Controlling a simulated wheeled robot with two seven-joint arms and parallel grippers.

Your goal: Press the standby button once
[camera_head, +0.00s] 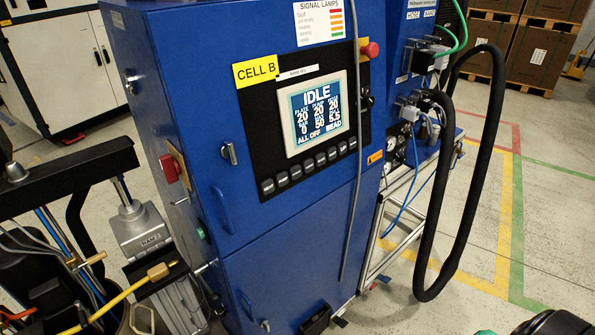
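A blue control cabinet (300,250) labelled CELL B stands in the middle of the view. Its black panel holds a lit screen (319,112) that reads IDLE, with rows of numbers and ALL OFF beneath. A slanted row of several small dark buttons (308,166) runs under the screen. Their labels are too small to read, so I cannot tell which one is the standby button. Neither of my grippers shows in this view.
A red mushroom button (370,50) sits at the panel's upper right, and a red switch (170,168) on the cabinet's left side. A grey cable (357,160) hangs down the front. A thick black hose (480,180) loops at right. Pump equipment (145,235) stands at left.

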